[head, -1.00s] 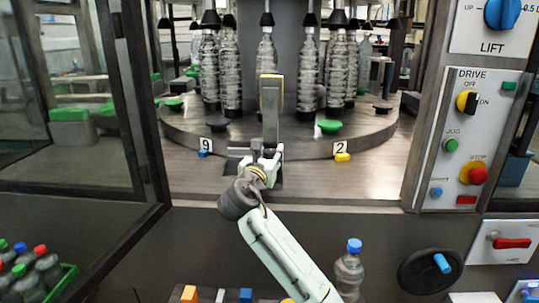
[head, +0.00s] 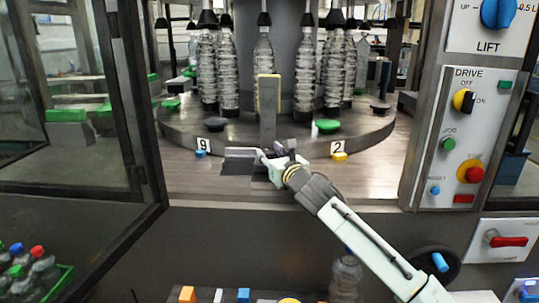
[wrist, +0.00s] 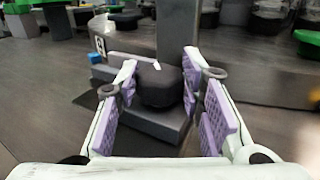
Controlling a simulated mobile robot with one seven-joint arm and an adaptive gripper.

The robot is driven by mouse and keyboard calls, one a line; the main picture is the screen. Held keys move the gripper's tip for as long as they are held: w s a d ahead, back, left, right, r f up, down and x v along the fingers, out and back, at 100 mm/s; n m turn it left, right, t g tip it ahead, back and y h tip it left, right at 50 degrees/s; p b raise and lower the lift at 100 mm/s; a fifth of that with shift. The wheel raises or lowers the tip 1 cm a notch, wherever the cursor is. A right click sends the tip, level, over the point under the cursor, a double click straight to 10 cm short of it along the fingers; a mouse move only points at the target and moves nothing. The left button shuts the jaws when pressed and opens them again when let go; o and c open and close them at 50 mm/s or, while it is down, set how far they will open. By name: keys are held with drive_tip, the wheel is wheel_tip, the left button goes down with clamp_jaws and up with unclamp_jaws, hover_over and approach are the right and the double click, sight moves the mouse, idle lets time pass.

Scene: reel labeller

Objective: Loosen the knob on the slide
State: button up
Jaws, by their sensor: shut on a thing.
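The slide is a grey base with an upright grey post (head: 268,122), edged in yellow at the top, in front of the bottle carousel. Its base plate (head: 240,154) lies on the deck. In the wrist view a dark rounded knob (wrist: 160,88) sits low in front of the post (wrist: 178,32). My gripper (head: 280,152) reaches in from the lower right, beside the foot of the post. In the wrist view its purple-padded fingers (wrist: 160,85) stand on both sides of the knob and are shut on it. In the head view my gripper hides the knob.
The carousel (head: 225,139) carries several clear bottles just behind the post. Number plates 9 (head: 203,143) and 2 (head: 338,147) flank the slide. The drive panel (head: 463,140) stands right, and an open glass door frame (head: 140,130) left. Bare deck lies at both sides.

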drive_tip(key=shift+w+d+n+g+y+b, duration=0.1)
drive_tip(key=shift+d+n+g+y+b, duration=0.05)
drive_tip(key=shift+n+g+y, duration=0.4)
drive_tip(key=shift+d+n+g+y+b, duration=0.2)
drive_tip(key=shift+n+y, duration=0.25)
drive_tip(key=shift+y, duration=0.3)
drive_tip(key=n+g+y, duration=0.1)
drive_tip(key=n+g+y+b, duration=0.1)
drive_tip(key=g, duration=0.1)
drive_tip(key=n+g+y+b, duration=0.1)
drive_tip(key=y, duration=0.1)
drive_tip(key=shift+w+f+n+g, duration=0.2)
drive_tip(key=shift+w+n+g, duration=0.05)
drive_tip(key=shift+n, duration=0.15)
drive_tip(key=n+g+y, duration=0.1)
drive_tip(key=n+g, duration=0.1)
drive_tip(key=g, duration=0.1)
drive_tip(key=shift+w+r+y+b, duration=0.1)
drive_tip(key=shift+r+y+b, duration=0.1)
drive_tip(key=shift+y+b, duration=0.2)
drive_tip(key=shift+r+n+g+y+p, duration=0.1)
drive_tip(key=shift+n+g+y+p, duration=0.35)
drive_tip(key=shift+n+g, duration=0.7)
drive_tip(key=shift+w+n+g+p, duration=0.1)
drive_tip(key=shift+n+g+p, duration=0.3)
drive_tip(key=shift+g, duration=0.55)
drive_tip(key=o, duration=1.2)
drive_tip(key=shift+d+f+m+t, duration=0.1)
drive_tip(key=shift+f+m+t, duration=0.1)
drive_tip(key=shift+m+t, duration=0.1)
